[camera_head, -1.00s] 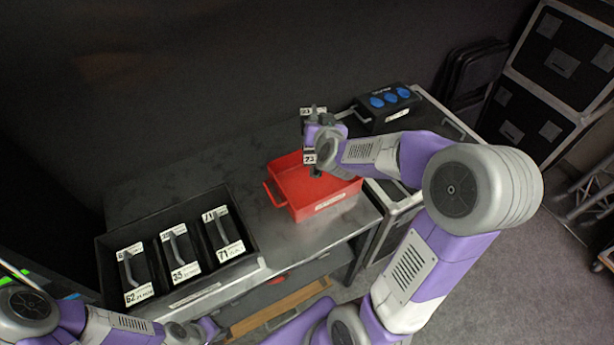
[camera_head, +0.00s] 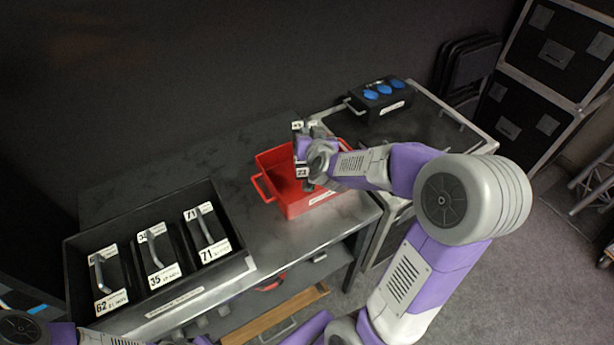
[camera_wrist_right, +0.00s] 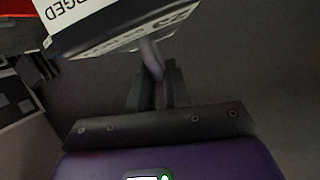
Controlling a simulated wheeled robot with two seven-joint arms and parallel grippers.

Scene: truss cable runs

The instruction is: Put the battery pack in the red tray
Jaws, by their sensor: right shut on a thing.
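A black battery pack with white labels (camera_head: 302,173) is held by my right gripper (camera_head: 311,157). The right wrist view shows the pack (camera_wrist_right: 120,27) tilted, its grey handle between the closed fingers. The red tray (camera_head: 282,207) sits on the grey table. The pack is over the right half of the tray. The gripper hides part of both, and I cannot tell whether the pack touches the tray floor. Red shows at the top left of the wrist view. My left arm lies at the bottom left edge, and the state of its gripper cannot be made out.
A black case (camera_head: 75,258) left of the tray holds several labelled packs with handles. A black box with blue sockets (camera_head: 378,101) stands behind right on a flight case. Bare table lies behind and in front of the tray. Large cases (camera_head: 548,75) stand at the right.

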